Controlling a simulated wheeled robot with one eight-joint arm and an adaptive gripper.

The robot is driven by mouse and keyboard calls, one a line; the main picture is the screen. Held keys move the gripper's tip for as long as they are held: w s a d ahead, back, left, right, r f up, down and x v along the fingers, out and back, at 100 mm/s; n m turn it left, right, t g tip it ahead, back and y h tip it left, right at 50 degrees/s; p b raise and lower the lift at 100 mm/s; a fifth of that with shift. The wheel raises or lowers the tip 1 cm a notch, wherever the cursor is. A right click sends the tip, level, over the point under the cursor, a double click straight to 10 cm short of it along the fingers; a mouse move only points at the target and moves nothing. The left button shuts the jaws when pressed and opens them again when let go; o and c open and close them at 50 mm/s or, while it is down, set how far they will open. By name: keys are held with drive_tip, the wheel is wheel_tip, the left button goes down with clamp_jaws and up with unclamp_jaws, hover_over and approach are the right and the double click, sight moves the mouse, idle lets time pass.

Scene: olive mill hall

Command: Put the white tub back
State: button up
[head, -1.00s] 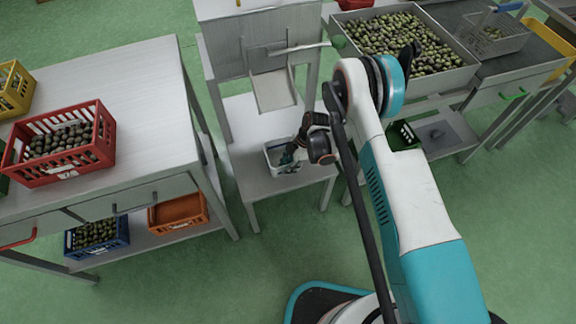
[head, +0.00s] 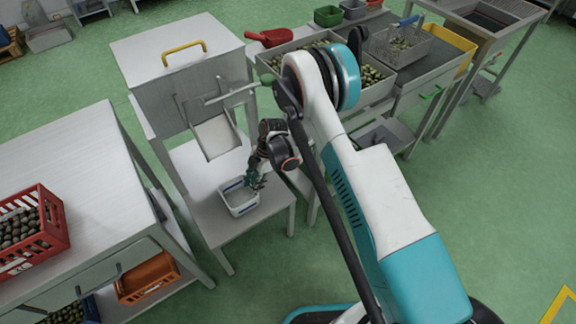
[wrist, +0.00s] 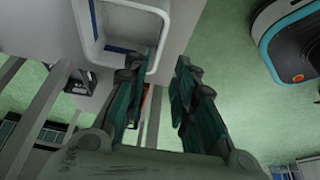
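The white tub (head: 234,210), with blue marks on its wall, stands upright on the low grey shelf (head: 255,220) of the metal stand. My gripper (head: 254,182) reaches down at the tub's right rim. In the wrist view the tub (wrist: 152,66) is at the upper left, its inside facing the camera. My gripper's two green fingers (wrist: 158,72) are spread apart there, with the tub's corner and side wall showing between and beyond them. I cannot tell whether a finger touches the rim. The tub's inside is partly hidden by the gripper in the head view.
Above the shelf are a chute (head: 216,136) and a grey box with a yellow handle (head: 184,48). A horizontal lever (head: 230,94) sticks out near my arm. A table with a red olive crate (head: 62,222) stands left. An olive tray (head: 374,80) stands right.

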drive_tip(key=d+r+m+t, duration=0.1)
drive_tip(key=d+r+m, duration=0.3)
drive_tip(key=r, duration=0.7)
drive_tip(key=d+r+m+t+h, duration=0.1)
drive_tip(key=d+r+m+t, duration=0.3)
drive_tip(key=r, duration=0.7)
drive_tip(key=d+r+m+g, duration=0.1)
drive_tip(key=d+r+m, duration=0.3)
drive_tip(key=r, duration=0.7)
drive_tip(key=s+d+r+m+t+h, duration=0.1)
drive_tip(key=s+d+r+m+t, duration=0.3)
drive_tip(key=s+d+r, duration=0.65)
drive_tip(key=s+d+r+m+h, duration=0.1)
drive_tip(key=s+d+m, duration=0.2)
drive_tip(key=s, duration=0.3)
drive_tip(key=s+d+r+m+t+h, duration=0.1)
drive_tip(key=s+d+m, duration=0.2)
drive_tip(key=s+m, duration=0.2)
drive_tip(key=shift+s+d+r, duration=0.3)
drive_tip(key=shift+s, duration=0.45)
drive_tip(key=shift+o, duration=1.4)
drive_tip(key=shift+w, duration=0.1)
